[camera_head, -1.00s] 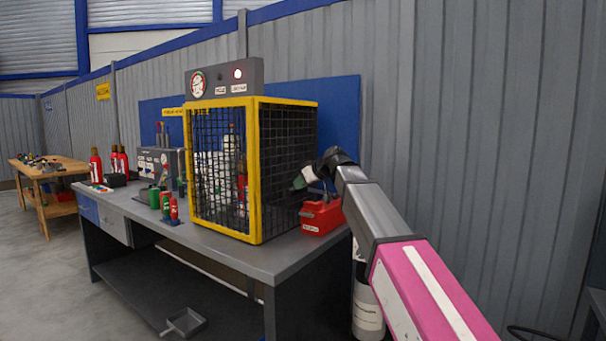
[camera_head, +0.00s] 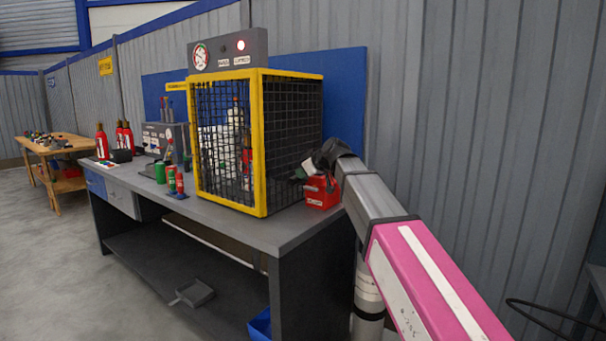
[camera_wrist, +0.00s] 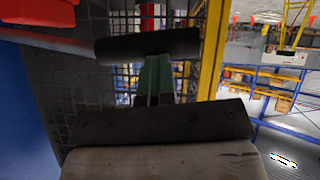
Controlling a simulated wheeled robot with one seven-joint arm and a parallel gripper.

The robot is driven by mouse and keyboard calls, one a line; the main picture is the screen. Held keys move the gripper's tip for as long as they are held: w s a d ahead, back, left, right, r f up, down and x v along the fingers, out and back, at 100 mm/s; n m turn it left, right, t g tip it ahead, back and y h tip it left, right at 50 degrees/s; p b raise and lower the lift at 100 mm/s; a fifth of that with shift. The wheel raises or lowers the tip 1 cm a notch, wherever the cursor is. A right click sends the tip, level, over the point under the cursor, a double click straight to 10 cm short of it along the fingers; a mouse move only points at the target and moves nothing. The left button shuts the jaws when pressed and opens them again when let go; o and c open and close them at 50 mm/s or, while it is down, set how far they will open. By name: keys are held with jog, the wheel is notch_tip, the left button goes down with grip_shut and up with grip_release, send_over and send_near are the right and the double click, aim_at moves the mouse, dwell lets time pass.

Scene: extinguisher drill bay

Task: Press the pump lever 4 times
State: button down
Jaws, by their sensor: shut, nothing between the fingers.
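The red pump box (camera_head: 323,191) stands on the bench's right end, beside the cage. It also shows as a red shape at the top left of the wrist view (camera_wrist: 45,14). A dark cylindrical bar (camera_wrist: 150,45), apparently the pump lever's handle, lies across the wrist view at the fingertips. My gripper (camera_head: 304,172) is shut and empty, low by the box and the cage's right side. Its green fingers (camera_wrist: 153,78) point at the bar and seem to touch it; the exact contact is hidden. The rest of the lever is hard to make out.
The yellow-framed mesh cage (camera_head: 262,142) stands close to the left of my gripper, with a gauge panel (camera_head: 228,52) and lit red lamp on top. A blue board (camera_head: 345,100) is behind. Small red and green canisters (camera_head: 171,180) stand farther left on the bench (camera_head: 262,236).

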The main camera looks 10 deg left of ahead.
jog(key=a+r+v, duration=0.1)
jog(key=r+v, duration=0.1)
jog(key=v, duration=1)
jog(key=shift+w+r, duration=0.25)
jog(key=shift+r, duration=0.15)
jog(key=shift+d, duration=0.1)
jog(key=w+d+r+m+g+y, duration=0.1)
jog(key=w+d+r+m+g, duration=0.1)
jog(key=w+r, duration=0.4)
notch_tip(320, 180, up, 3)
jog(key=shift+r, duration=0.2)
